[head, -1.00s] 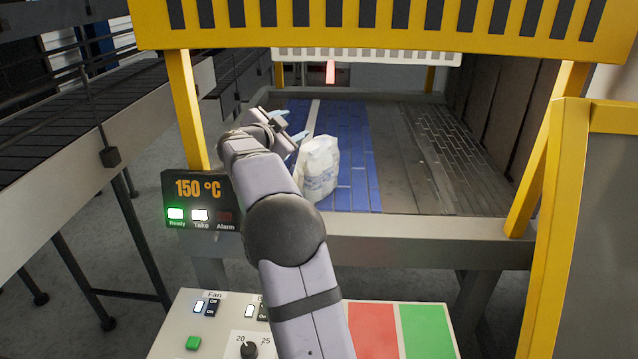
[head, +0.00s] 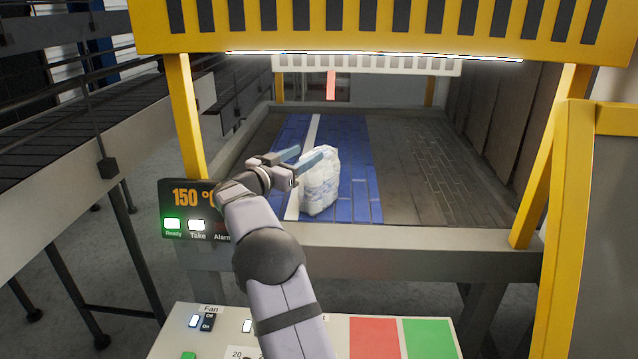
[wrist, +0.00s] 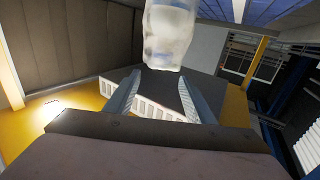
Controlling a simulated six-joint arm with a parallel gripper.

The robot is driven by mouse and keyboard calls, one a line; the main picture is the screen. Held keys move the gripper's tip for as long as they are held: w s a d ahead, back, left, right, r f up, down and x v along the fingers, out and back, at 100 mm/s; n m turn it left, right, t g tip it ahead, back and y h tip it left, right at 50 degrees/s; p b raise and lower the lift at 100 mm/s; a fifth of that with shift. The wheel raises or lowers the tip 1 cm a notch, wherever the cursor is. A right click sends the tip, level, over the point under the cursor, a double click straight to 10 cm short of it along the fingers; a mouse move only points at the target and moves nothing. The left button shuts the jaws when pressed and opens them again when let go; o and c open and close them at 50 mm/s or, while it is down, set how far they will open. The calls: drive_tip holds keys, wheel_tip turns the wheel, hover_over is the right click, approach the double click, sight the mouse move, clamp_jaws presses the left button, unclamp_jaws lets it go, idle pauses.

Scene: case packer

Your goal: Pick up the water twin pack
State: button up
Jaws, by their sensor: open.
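The water twin pack (head: 319,183) is a pale, translucent wrapped bundle standing upright on the blue part of the conveyor in the head view. In the wrist view the pack (wrist: 168,36) shows at the top, beyond the fingertips. My gripper (head: 308,157) is open, just left of the pack near its upper part. In the wrist view nothing sits between the two fingers (wrist: 157,90). I cannot tell whether a fingertip touches the pack.
A yellow striped guard beam (head: 380,32) spans above the conveyor, with yellow posts at both sides. A sign reading 150 °C (head: 193,198) stands at the left front. A control panel (head: 290,335) lies in front. The grey conveyor (head: 430,170) to the right is empty.

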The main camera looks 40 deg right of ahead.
sight(319, 180)
drive_tip(key=shift+w+d+f+p, duration=0.15)
drive_tip(key=shift+d+f+p, duration=0.3)
drive_tip(key=shift+d+f, duration=0.3)
drive_tip(key=shift+w+d+f+p, duration=0.15)
drive_tip(key=shift+d+f+p, duration=0.3)
drive_tip(key=shift+f, duration=0.45)
drive_tip(key=p+x, duration=0.2)
drive_tip(key=x, duration=0.1)
drive_tip(key=shift+d+r, duration=0.1)
drive_tip(key=shift+d, duration=0.15)
drive_tip(key=shift+p+x, duration=0.35)
drive_tip(key=shift+x, duration=0.45)
clamp_jaws()
